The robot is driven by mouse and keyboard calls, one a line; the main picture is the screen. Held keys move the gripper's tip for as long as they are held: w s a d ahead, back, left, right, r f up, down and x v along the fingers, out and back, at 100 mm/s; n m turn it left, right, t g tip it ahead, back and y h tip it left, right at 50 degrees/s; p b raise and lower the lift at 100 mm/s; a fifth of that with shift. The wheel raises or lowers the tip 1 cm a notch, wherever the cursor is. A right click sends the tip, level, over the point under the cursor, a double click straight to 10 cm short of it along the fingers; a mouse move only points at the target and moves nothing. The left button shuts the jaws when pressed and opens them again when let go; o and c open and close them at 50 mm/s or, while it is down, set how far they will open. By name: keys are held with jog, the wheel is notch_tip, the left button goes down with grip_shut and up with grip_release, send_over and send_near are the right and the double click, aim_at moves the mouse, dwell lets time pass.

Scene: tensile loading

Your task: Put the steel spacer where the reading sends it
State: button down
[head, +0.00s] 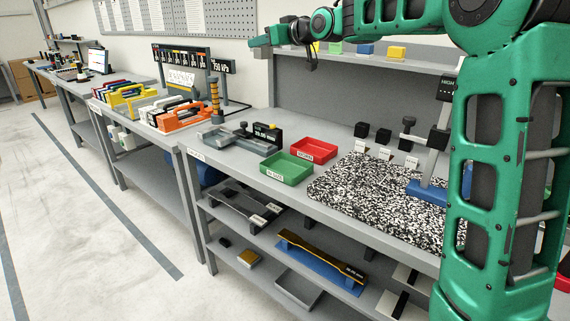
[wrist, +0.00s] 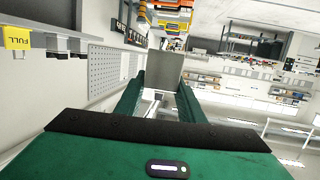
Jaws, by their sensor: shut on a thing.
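My gripper (wrist: 161,88) is shut on a plain grey block, the steel spacer (wrist: 166,70), seen between its two green fingers in the wrist view. In the head view my gripper (head: 258,43) is at the top centre, well above the bench, with a small grey part showing below it. A green tray (head: 286,180) and a red tray (head: 312,160) stand side by side on the bench, both labelled and seemingly empty. A dark measuring device (head: 265,134) with a yellow part stands behind and left of them; I cannot read a value on it.
A black-and-white speckled plate (head: 365,208) covers the bench right of the trays, with a blue-based stand (head: 428,190) on it. Small dark blocks (head: 383,136) stand behind. A shelf (head: 372,56) carries coloured bins. Orange and yellow cases (head: 180,116) stand farther left.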

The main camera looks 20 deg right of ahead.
jog(key=s+d+f, duration=0.2)
jog(key=f, duration=0.7)
jog(key=s+d+f, duration=0.2)
jog(key=s+f, duration=0.1)
jog(key=f, duration=0.7)
jog(key=s+d+f, duration=0.2)
jog(key=f, duration=0.8)
jog(key=shift+s+d+f, duration=0.2)
jog(key=shift+d, duration=0.1)
jog(key=c, duration=1.1)
grip_release()
jog(key=shift+f, duration=0.1)
